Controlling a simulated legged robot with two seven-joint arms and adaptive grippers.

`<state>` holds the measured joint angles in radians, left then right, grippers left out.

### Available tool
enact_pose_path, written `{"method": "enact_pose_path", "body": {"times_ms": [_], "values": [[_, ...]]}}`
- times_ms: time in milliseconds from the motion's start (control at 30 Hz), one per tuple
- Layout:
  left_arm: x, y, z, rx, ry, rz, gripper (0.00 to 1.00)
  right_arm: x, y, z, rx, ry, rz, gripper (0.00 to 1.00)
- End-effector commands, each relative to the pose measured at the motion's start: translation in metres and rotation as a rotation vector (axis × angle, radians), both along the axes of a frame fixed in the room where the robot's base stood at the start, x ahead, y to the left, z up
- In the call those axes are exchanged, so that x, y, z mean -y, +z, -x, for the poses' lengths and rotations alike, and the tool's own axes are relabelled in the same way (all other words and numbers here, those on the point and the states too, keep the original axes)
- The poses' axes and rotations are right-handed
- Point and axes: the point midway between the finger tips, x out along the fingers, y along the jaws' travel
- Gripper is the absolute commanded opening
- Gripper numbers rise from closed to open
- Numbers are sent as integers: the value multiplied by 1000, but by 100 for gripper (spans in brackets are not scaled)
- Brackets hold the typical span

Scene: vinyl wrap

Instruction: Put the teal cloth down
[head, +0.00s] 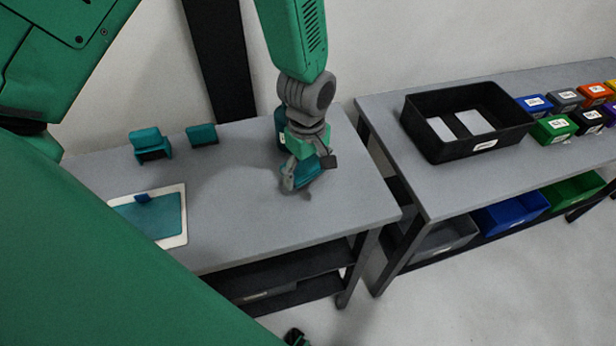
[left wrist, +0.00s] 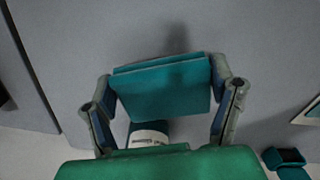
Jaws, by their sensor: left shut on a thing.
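The teal cloth (head: 316,176) is a folded block between the fingers of my left gripper (head: 303,180), over the right part of the left grey table (head: 240,210). In the left wrist view the cloth (left wrist: 162,88) spans between the two fingers of the left gripper (left wrist: 163,80), which is shut on it. A dark shadow lies on the table close by; I cannot tell whether the cloth touches the surface. My right gripper is not seen.
A teal labelled container (head: 282,125) stands right beside the left gripper. Two teal blocks (head: 150,144) (head: 202,135) stand at the back left. A white board (head: 175,242) with a teal sheet lies at the front left. A black bin (head: 440,150) stands on the right table.

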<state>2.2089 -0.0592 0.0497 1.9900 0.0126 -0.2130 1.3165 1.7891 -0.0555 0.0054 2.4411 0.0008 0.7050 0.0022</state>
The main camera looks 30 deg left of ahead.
Motion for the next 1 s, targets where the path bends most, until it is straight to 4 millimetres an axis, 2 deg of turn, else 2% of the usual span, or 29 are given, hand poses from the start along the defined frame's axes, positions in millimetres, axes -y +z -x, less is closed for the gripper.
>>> {"method": "enact_pose_path", "body": {"times_ms": [200,567,600,633,1000], "values": [[1,-31,1,-2,-2,0,55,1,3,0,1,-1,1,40],[-4,-37,1,0,-1,4,55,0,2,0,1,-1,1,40],[-4,-37,1,0,-1,4,88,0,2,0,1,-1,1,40],[-3,-37,1,0,-1,4,98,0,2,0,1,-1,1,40],[1,-30,0,2,-1,0,98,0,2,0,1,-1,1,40]]}}
